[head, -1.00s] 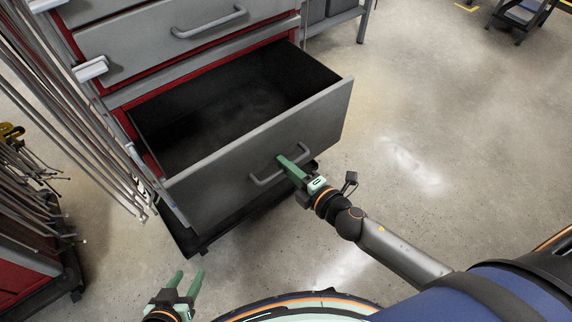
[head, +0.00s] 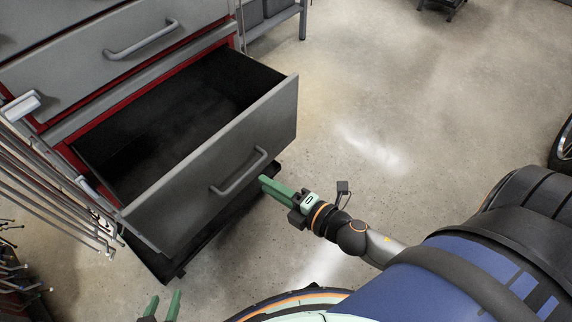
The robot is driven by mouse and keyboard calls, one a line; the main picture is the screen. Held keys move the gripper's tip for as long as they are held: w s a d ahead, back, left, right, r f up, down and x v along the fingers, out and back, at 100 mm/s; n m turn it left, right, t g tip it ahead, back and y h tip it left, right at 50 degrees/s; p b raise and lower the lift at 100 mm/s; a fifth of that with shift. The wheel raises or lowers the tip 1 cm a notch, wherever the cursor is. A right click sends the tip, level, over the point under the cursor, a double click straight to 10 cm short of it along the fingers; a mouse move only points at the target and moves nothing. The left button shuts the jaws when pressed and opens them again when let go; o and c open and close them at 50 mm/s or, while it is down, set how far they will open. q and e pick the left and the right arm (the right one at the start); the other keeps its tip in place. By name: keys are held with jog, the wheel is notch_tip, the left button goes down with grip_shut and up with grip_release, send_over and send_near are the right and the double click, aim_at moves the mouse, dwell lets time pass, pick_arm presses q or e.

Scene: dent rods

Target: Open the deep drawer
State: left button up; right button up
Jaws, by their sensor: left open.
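The deep drawer (head: 200,185) is the bottom one of a grey and red cabinet. It stands pulled out, and its dark inside looks empty. Its grey bar handle (head: 240,172) is on the front panel. My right gripper (head: 264,182) has green fingers and is just right of the handle, apart from it. Its fingers look close together, and whether they are open cannot be told. My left gripper (head: 163,304) is at the bottom edge, open and empty, with its two green fingers apart. Its lower part is cut off by the frame.
A closed drawer with a handle (head: 142,39) is above the open one. Thin metal rods (head: 55,190) hang along the cabinet's left side, with more rods at the lower left. The concrete floor (head: 400,130) to the right is clear. A black wheel (head: 564,145) is at the right edge.

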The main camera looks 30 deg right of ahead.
pick_arm(q)
jog(key=shift+s+f, duration=0.35)
jog(key=shift+f, duration=0.05)
pick_arm(e)
jog(key=shift+v, duration=2.25)
pick_arm(q)
jog(key=shift+w+a+r, duration=0.1)
jog(key=shift+w+r, duration=0.05)
jog(key=shift+w, duration=0.05)
pick_arm(e)
jog(key=s+a+f+m+g+h+p, duration=0.1)
jog(key=s+a+f+m+g, duration=0.3)
jog(key=m, duration=0.6)
jog(key=s+f+m+g+h, duration=0.15)
jog(key=f+m, duration=0.35)
jog(key=m, duration=0.5)
pick_arm(q)
notch_tip(320, 180, up, 14)
jog(key=s+a+p, duration=0.1)
jog(key=a+p, duration=0.1)
jog(key=p, duration=1.5)
jog(key=shift+a+n+y, duration=0.3)
jog(key=shift+y, duration=0.1)
pick_arm(e)
notch_tip(320, 180, up, 12)
jog(key=d, duration=0.2)
jog(key=shift+s+d+r, duration=0.2)
jog(key=shift+r, duration=0.05)
